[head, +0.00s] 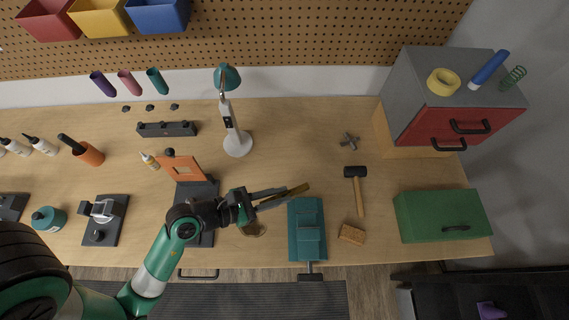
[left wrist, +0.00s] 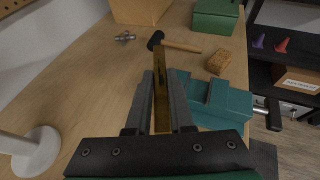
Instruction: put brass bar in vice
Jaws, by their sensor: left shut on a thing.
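The brass bar (head: 298,190) is a dark golden strip held between the fingers of my left gripper (head: 276,196). In the left wrist view the bar (left wrist: 161,100) lies lengthwise between the two fingers and sticks out past their tips. The teal vice (head: 307,247) stands at the front edge of the bench, with its handle over the edge. The gripper and bar are just left of and behind the vice's far end in the head view. In the left wrist view the vice (left wrist: 225,101) is right of the fingers. My right gripper is not in view.
A hammer (head: 357,190) and a tan block (head: 352,234) lie right of the vice. A green toolbox (head: 442,215) stands farther right. The bench middle behind the vice is clear.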

